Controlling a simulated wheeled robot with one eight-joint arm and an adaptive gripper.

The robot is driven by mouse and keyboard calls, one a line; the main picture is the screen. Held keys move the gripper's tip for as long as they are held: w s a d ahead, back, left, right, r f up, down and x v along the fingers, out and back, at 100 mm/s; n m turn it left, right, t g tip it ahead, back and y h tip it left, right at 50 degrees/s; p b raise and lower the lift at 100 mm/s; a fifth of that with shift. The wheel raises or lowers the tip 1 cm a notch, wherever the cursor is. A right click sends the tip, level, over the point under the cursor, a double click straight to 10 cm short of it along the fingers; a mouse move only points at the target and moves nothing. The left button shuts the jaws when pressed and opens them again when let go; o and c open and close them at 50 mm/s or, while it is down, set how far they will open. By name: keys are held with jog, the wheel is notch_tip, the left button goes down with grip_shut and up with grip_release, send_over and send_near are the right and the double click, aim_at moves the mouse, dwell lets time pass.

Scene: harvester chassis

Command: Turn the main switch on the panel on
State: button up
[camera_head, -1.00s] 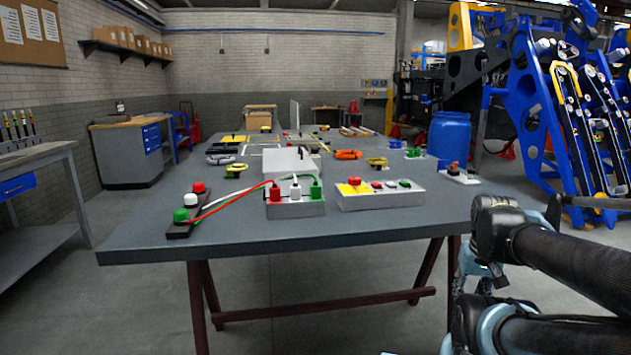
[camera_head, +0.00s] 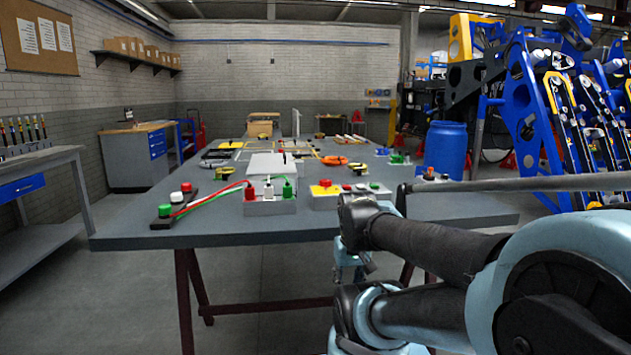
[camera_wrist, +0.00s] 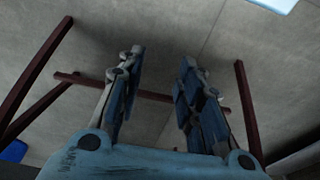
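A grey box panel (camera_head: 322,203) sits near the table's front edge in the head view. It has a red button on a yellow patch (camera_head: 325,188) and several small red, white and green controls. I cannot tell which control is the main switch, or its setting. My arm partly covers the panel's front right. My gripper (camera_wrist: 160,58) is open and empty in the wrist view, its two fingers apart above the bare floor. In the head view it hangs at the table's front edge, partly hidden by my arm.
Left of the panel is a box with red, white and green plugs (camera_head: 269,208), wired to a black button strip (camera_head: 174,207).

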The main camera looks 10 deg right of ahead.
jog(key=shift+o, duration=1.4)
jog(key=shift+a, duration=0.1)
jog(key=shift+o, duration=1.4)
notch_tip(320, 180, up, 2)
jog(key=shift+s+r, duration=0.1)
notch_tip(320, 180, up, 36)
jog(key=f+n+g, duration=0.1)
jog(key=n+g, duration=0.1)
jog(key=n, duration=0.7)
send_over(326, 180)
notch_tip(326, 180, down, 17)
jog(key=shift+s+a+r, duration=0.1)
jog(key=shift+s, duration=0.05)
jog(key=shift+c, duration=0.6)
jog(key=c, duration=0.9)
